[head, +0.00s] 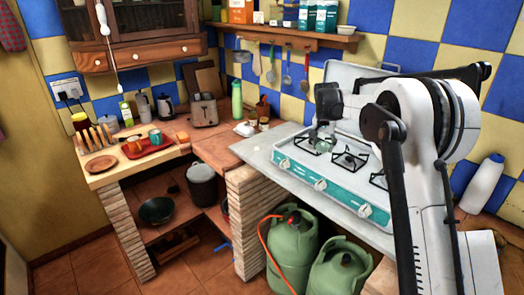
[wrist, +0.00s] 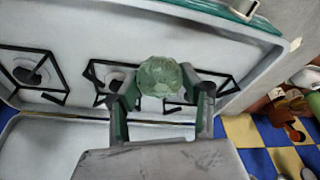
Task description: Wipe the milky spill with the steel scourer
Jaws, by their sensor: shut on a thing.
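My gripper (wrist: 162,98) is shut on a rounded, grey-green scourer (wrist: 160,75) in the wrist view. The scourer sits between the two fingers, above the white gas hob (wrist: 60,118). In the head view my gripper (head: 322,128) is over the left part of the hob (head: 283,160), near the left burner. There the scourer is small and hard to make out below the fingers. I cannot make out a milky spill with certainty in either view.
The hob has several black pan supports and a raised lid (head: 345,75). A toaster (head: 204,110), a green bottle (head: 237,101) and a red tray (head: 150,146) stand on the counter to the left. Green gas cylinders (head: 292,250) stand below. Utensils hang under the shelf (head: 290,35).

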